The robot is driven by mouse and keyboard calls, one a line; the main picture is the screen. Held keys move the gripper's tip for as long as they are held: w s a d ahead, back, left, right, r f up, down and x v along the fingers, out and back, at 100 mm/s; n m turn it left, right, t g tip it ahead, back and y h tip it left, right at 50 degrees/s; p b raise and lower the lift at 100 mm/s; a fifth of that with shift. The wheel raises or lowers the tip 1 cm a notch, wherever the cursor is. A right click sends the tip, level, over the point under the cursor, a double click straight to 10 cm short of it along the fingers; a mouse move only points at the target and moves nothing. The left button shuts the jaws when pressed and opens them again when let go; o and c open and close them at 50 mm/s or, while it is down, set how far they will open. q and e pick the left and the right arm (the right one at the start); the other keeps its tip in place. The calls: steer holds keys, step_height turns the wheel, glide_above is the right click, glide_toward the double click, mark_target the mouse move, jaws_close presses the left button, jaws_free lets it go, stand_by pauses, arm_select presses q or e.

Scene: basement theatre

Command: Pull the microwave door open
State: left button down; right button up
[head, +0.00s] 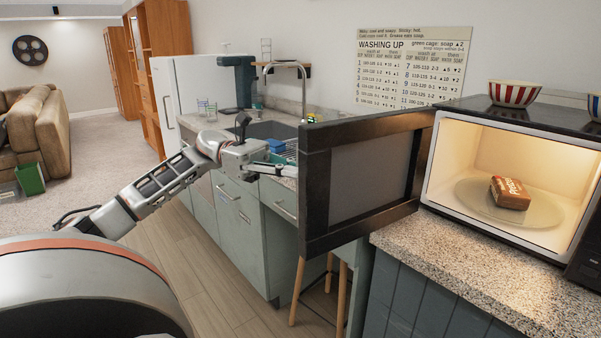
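The microwave (540,118) stands on a speckled counter at the right, its lit inside showing. Its door (370,180) is swung wide open and sticks out to the left, its dark frame around a grey panel. Inside, a brown packet (509,193) lies on the glass turntable (545,213). My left gripper (282,168) is at the left edge of the door, on its far side. Its fingertips are at or behind that edge, and I cannot tell whether they touch it or how far apart they are. My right gripper is not in view.
Striped bowls (513,94) stand on the microwave. The speckled counter (480,275) runs below it. A wooden stool (298,290) stands under the door. Behind my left arm are a sink counter with a tap (303,85) and a white fridge (188,85). Floor (225,285) is clear at lower middle.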

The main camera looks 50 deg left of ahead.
arm_select(q)
steer(key=c, duration=2.2)
jaws_free()
steer(key=shift+s, duration=0.1)
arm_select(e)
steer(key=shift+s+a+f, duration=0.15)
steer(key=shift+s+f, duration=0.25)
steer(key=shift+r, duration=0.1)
arm_select(q)
steer(key=v, duration=1.2)
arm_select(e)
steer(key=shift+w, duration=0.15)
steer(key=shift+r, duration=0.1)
